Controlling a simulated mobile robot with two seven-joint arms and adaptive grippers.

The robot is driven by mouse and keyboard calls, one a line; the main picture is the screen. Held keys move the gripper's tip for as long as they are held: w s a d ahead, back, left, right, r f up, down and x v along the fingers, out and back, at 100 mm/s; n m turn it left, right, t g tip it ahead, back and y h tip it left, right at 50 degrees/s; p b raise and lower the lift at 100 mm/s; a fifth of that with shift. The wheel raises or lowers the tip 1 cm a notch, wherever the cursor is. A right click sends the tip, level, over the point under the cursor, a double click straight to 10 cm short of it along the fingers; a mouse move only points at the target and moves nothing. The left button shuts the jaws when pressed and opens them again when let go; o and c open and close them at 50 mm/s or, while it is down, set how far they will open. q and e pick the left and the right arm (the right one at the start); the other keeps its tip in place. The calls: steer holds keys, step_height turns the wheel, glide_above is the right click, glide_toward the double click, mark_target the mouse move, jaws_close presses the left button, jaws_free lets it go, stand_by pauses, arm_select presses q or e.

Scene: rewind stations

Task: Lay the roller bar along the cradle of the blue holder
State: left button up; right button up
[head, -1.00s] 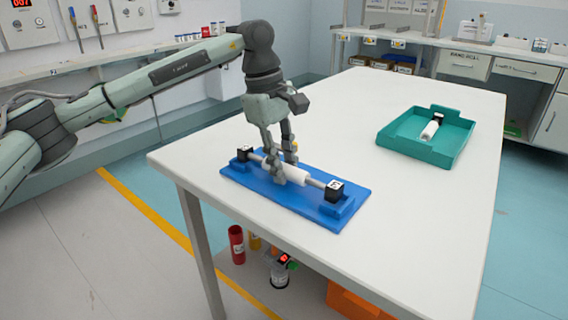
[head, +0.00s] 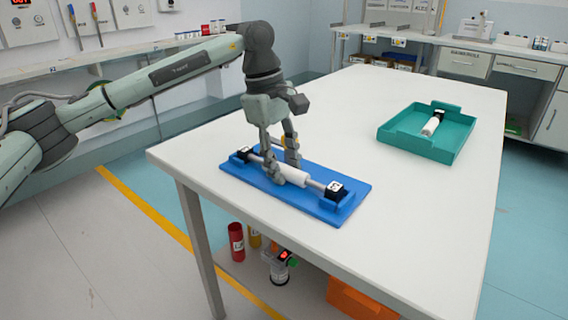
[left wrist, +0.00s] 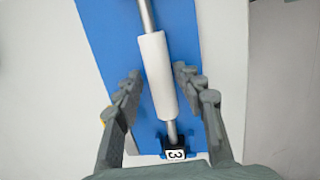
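The blue holder (head: 285,199) lies flat near the table's left edge. The roller bar (head: 295,176), a white roll on a grey rod with black end blocks, lies lengthwise over it, with its ends at the holder's raised end parts. My left gripper (head: 284,172) points down around the white roll near its middle. In the left wrist view its fingers (left wrist: 158,80) stand on both sides of the roll (left wrist: 157,70) with gaps between, so it is open. One end block (left wrist: 176,153) shows a number 3. The exact seating under the rod is hidden. My right gripper is out of view.
A teal tray (head: 415,147) with another white roller (head: 431,127) stands at the right of the white table (head: 400,215). The table between tray and holder is clear. Under the table are a red cylinder (head: 236,242) and an orange bin (head: 355,301).

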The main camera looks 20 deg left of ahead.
arm_select(q)
steer(key=shift+r, duration=0.1)
steer(key=shift+r+p, duration=0.25)
steer(key=shift+p, duration=0.05)
steer(key=shift+r+p, duration=0.4)
steer(key=shift+r, duration=0.15)
step_height(320, 180, up, 11)
steer(key=a, duration=0.2)
steer(key=shift+s+a, duration=0.2)
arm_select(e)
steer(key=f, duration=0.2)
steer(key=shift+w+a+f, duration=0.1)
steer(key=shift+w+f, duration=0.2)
arm_select(q)
steer(key=shift+o, duration=0.5)
